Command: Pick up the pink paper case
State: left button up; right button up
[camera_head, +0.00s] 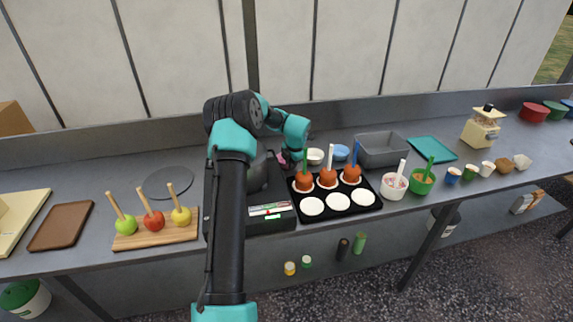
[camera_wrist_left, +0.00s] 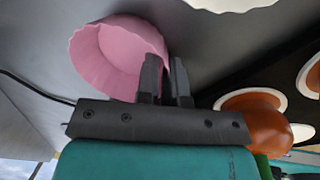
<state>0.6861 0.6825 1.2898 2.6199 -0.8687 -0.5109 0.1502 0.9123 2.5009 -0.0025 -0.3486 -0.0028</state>
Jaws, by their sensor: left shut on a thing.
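In the head view my left gripper (camera_head: 285,160) is at the back of the counter, just left of the white bowl, and the arm and gripper hide most of the case. My right gripper is not in view.
A black tray (camera_head: 373,207) with caramel apples and white paper rounds lies right of the gripper. A dark machine (camera_head: 272,222) is close on the left.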

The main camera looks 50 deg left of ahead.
pick_arm(q)
grip_shut()
notch_tip(320, 180, up, 28)
dwell(0.5)
dwell(0.6)
